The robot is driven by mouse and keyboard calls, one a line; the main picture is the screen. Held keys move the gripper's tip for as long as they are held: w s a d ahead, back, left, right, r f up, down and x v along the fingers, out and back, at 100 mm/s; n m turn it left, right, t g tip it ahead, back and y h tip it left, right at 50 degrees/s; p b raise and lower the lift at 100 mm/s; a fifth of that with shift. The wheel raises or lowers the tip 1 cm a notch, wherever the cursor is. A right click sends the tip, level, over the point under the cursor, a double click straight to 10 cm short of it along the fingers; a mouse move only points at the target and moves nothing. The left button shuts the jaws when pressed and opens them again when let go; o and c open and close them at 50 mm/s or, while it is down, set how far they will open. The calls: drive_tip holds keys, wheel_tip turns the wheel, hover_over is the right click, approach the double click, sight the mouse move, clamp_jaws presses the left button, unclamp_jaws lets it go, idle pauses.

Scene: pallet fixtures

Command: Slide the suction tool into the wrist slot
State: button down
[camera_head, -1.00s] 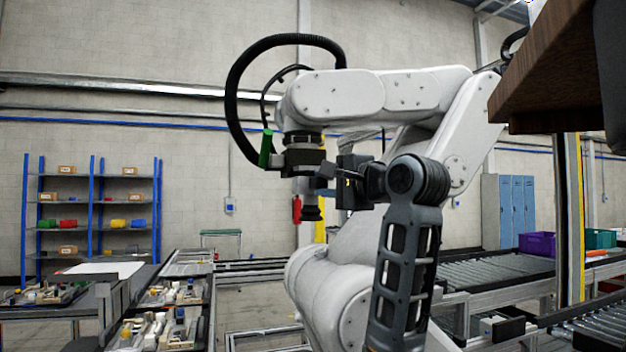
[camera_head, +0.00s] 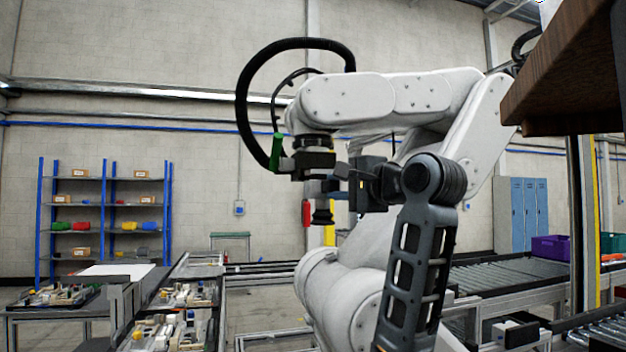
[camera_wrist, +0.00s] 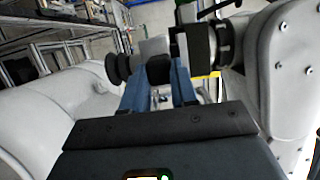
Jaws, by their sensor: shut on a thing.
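A white industrial arm (camera_head: 400,95) stands in front of me, its black wrist block (camera_head: 308,160) with the slot facing down; it also shows at the top of the wrist view (camera_wrist: 192,42). The suction tool has a black bellows cup (camera_head: 322,213), seen in the wrist view at left (camera_wrist: 117,68). My gripper (camera_head: 338,187) comes from the right, just below the wrist block. In the wrist view its blue fingers (camera_wrist: 157,78) are shut on the tool's dark body. The tool hangs upright under the block. I cannot tell if it touches the slot.
A black hose (camera_head: 243,95) loops left of the wrist. The white arm's base (camera_head: 340,290) is close below my gripper. A brown wooden board (camera_head: 565,75) juts in at upper right. Tables with parts trays (camera_head: 70,297) and a blue shelf (camera_head: 105,215) stand at left.

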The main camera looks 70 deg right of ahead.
drive_tip(key=shift+w+d, duration=0.1)
drive_tip(key=shift+d, duration=0.05)
drive_tip(key=shift+w+d, duration=0.45)
drive_tip(key=shift+d, duration=0.05)
drive_tip(key=shift+w+d, duration=0.1)
idle(0.7)
drive_tip(key=shift+w+d, duration=0.45)
drive_tip(key=shift+d, duration=0.1)
idle(0.4)
drive_tip(key=shift+w+d, duration=0.45)
drive_tip(key=shift+d, duration=0.1)
drive_tip(key=shift+w+d, duration=0.1)
idle(0.4)
drive_tip(key=shift+w+d, duration=0.35)
drive_tip(key=shift+d, duration=0.05)
drive_tip(key=shift+w+d, duration=0.4)
drive_tip(key=shift+d, duration=0.1)
idle(0.3)
